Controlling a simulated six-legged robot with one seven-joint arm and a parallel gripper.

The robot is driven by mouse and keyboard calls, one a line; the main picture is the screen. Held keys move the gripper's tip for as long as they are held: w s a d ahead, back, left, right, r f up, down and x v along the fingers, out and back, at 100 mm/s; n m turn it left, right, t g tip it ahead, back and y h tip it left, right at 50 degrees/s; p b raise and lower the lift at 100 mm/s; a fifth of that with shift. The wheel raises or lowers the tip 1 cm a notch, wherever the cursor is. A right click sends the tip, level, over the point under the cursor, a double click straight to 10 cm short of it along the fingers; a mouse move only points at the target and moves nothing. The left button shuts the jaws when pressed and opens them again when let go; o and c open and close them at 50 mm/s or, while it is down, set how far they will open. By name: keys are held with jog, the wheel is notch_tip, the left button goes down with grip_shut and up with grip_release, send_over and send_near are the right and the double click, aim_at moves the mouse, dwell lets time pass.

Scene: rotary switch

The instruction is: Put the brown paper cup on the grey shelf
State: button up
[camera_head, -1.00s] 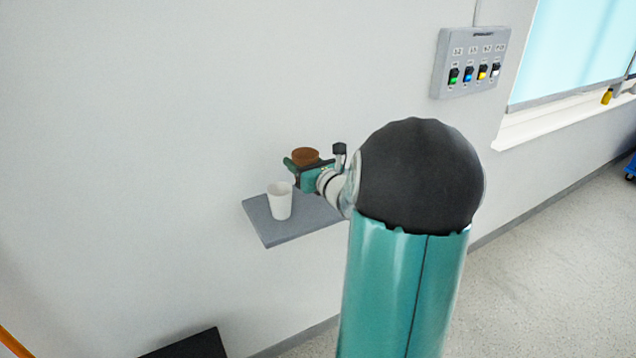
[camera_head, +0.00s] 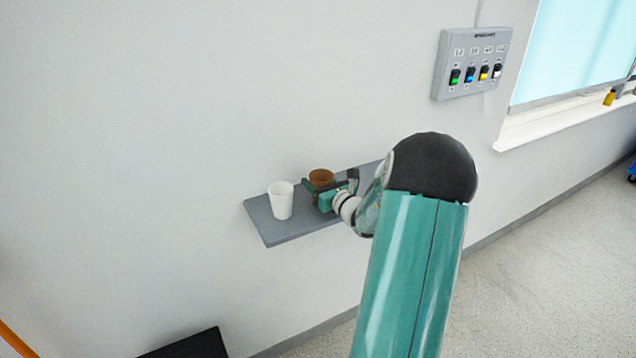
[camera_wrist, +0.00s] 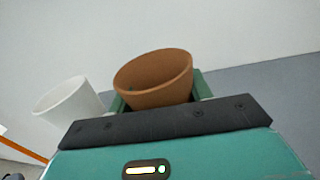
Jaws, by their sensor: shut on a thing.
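The brown paper cup (camera_head: 321,177) is held in my gripper (camera_head: 322,187) over the grey shelf (camera_head: 288,231) on the wall. In the wrist view the brown cup (camera_wrist: 156,80) sits between the green fingers, its open rim showing and its lower part hidden by the gripper body. The shelf (camera_wrist: 262,85) lies behind and below it there. I cannot tell whether the cup's base touches the shelf.
A white cup (camera_head: 281,201) stands upright on the shelf, left of the brown cup, and also shows in the wrist view (camera_wrist: 70,103). A grey switch panel (camera_head: 470,64) hangs on the wall at upper right. A black object (camera_head: 188,345) is low at left.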

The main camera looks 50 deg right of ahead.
jog(key=shift+f, duration=0.1)
jog(key=o, duration=0.9)
jog(key=shift+o, duration=0.2)
